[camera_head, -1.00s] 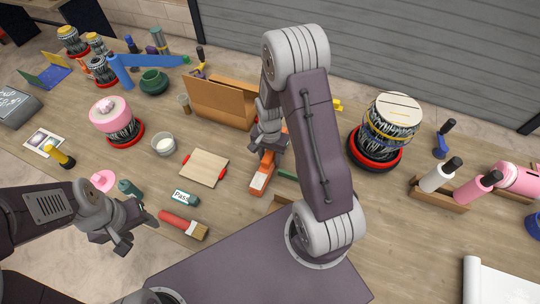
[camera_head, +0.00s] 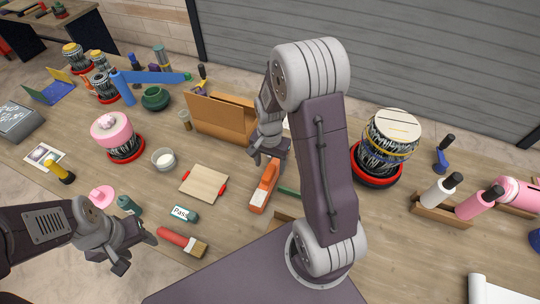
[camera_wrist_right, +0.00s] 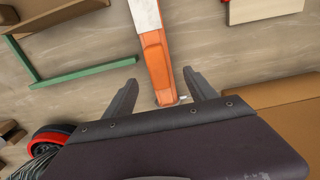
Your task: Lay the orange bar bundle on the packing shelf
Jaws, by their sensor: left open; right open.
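The orange bar bundle (camera_head: 263,190) lies on the table, a long orange piece with a pale band. In the right wrist view the bundle (camera_wrist_right: 155,55) runs up from between my fingers. My right gripper (camera_head: 262,158) is open at the bundle's far end. In the right wrist view its fingers (camera_wrist_right: 160,82) stand on either side of the bundle, apart from it; their height above it is unclear. My left gripper (camera_head: 136,253) is open and empty over the table's near left. A brown open box-like stand (camera_head: 220,118) stands behind; I cannot tell whether it is the packing shelf.
A green strip (camera_wrist_right: 80,74) lies beside the bundle. A wooden board (camera_head: 203,184) with red ends lies left of it, with a brush (camera_head: 182,242) nearer me. A drum-like spool (camera_head: 388,140) on a red ring stands right of my right arm.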

